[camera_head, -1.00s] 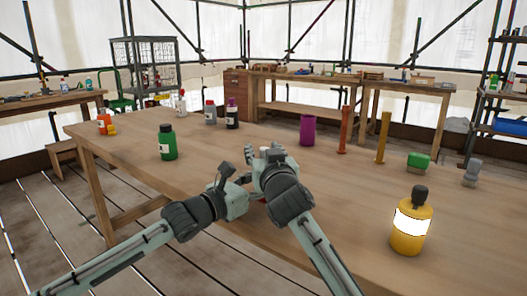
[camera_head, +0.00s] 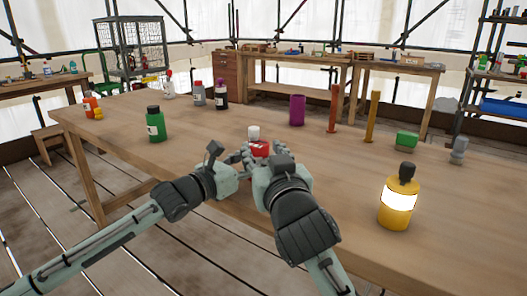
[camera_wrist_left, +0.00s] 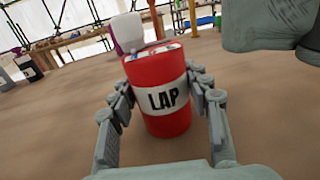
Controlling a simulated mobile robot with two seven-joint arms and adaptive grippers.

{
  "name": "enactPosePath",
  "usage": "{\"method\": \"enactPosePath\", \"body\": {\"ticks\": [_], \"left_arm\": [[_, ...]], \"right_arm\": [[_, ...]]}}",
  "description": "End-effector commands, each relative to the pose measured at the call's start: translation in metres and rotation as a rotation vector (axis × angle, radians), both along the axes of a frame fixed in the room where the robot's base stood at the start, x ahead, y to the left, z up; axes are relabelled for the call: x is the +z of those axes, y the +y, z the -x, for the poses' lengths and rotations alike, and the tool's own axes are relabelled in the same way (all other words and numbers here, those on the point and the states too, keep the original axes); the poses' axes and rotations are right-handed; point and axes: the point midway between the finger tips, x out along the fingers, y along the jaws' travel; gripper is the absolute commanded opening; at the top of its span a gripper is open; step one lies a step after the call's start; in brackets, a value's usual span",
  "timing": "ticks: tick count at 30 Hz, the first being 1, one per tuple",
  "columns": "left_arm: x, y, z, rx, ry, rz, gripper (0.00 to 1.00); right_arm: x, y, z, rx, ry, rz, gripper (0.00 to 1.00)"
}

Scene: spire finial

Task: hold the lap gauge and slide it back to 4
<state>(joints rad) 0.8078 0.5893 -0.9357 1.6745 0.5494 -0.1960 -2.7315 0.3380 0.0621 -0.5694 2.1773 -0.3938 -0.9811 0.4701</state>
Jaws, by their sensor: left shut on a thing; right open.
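The lap gauge is a red cylinder (camera_wrist_left: 158,92) with a white band reading LAP and a pale knob (camera_wrist_left: 127,32) on top. It stands upright on the table in the left wrist view, and its red body also shows in the head view (camera_head: 259,149). My left gripper (camera_wrist_left: 163,100) is shut on the red body, one finger on each side. My right gripper (camera_head: 262,160) is open close beside the gauge in the head view, its fingers partly hidden by its own wrist. I cannot read any scale numbers on the gauge.
A green bottle (camera_head: 155,125) stands to the left. A yellow bottle (camera_head: 396,205) stands near the right front.

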Motion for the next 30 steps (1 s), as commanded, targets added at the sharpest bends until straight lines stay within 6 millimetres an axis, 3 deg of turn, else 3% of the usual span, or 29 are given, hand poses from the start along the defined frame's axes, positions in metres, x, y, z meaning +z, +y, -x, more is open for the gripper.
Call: {"method": "enactPosePath", "body": {"ticks": [8,9,14,24,30], "left_arm": [[0.0,0.0,0.0,0.0,0.0,0.0,0.15],[0.0,0.0,0.0,0.0,0.0,0.0,0.53],[0.0,0.0,0.0,0.0,0.0,0.0,0.72],[0.0,0.002,0.002,0.0,0.0,0.0,0.72],[-0.001,0.021,0.022,0.001,0.0,-0.003,0.72]], "right_arm": [[0.0,0.0,0.0,0.0,-0.001,0.0,0.43],[0.0,0.0,0.0,0.0,-0.001,0.0,0.43],[0.0,0.0,0.0,0.0,-0.001,0.0,0.43],[0.0,0.0,0.0,0.0,-0.001,0.0,0.43],[0.0,0.0,0.0,0.0,-0.001,0.0,0.43]]}}
